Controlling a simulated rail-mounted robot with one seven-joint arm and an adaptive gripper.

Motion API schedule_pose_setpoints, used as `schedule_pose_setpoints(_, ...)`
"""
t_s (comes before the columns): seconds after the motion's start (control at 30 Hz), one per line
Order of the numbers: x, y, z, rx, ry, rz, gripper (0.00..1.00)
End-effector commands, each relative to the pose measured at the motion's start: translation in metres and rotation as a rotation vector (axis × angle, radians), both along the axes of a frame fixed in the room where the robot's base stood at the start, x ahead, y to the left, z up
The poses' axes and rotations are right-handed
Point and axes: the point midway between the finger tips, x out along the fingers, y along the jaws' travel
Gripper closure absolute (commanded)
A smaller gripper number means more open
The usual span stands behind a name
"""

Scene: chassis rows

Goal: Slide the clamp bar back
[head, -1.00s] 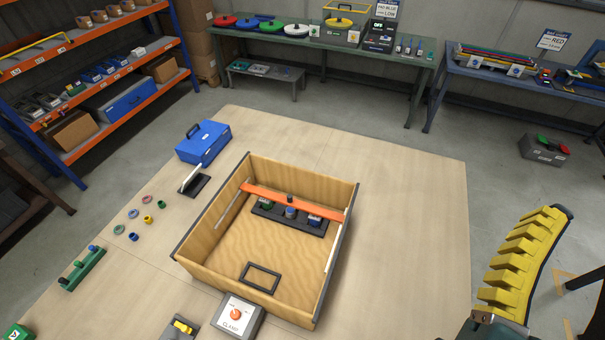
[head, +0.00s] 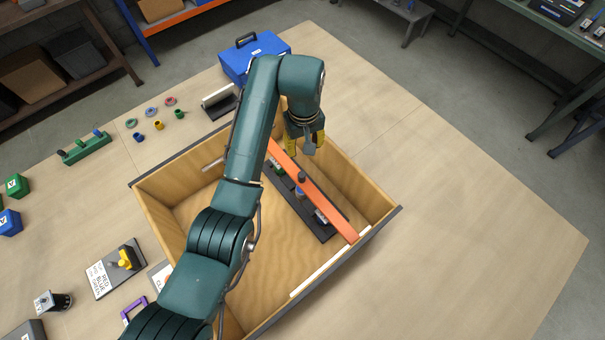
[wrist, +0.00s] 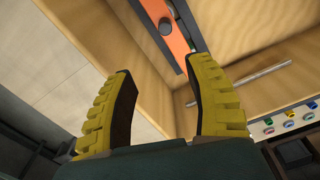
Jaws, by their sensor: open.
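The orange clamp bar (head: 328,208) spans the open wooden box (head: 375,185), with a dark knob (head: 301,178) on its top. It lies above a black holder (head: 322,235) with small parts, which it partly covers. My gripper (head: 306,147) is open and empty, above the far end of the box near the bar's far-left end. The wrist view shows the yellow fingers (wrist: 163,70) apart, with the clamp bar (wrist: 182,42) and its knob (wrist: 166,26) beyond their tips. My arm hides part of the box and the bar's far end.
A blue case (head: 255,55) stands beyond the box. A green rack (head: 84,148) and small rings and pegs lie left. The table (head: 470,210) is clear on the right.

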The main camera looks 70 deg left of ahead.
Motion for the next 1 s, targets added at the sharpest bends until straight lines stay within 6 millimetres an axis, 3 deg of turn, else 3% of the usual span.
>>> schedule_pose_setpoints(0.07, -0.01, 0.002, -0.008, -0.03, 0.02, 0.031, 0.46)
schedule_pose_setpoints(0.27, -0.011, 0.0, -0.038, -0.038, 0.027, 0.033, 0.46)
schedule_pose_setpoints(0.7, -0.011, 0.0, -0.143, -0.035, 0.025, 0.03, 0.46)
schedule_pose_setpoints(0.83, -0.01, 0.001, -0.162, -0.033, 0.023, 0.029, 0.46)
schedule_pose_setpoints(1.0, -0.01, 0.001, -0.17, -0.031, 0.022, 0.029, 0.46)
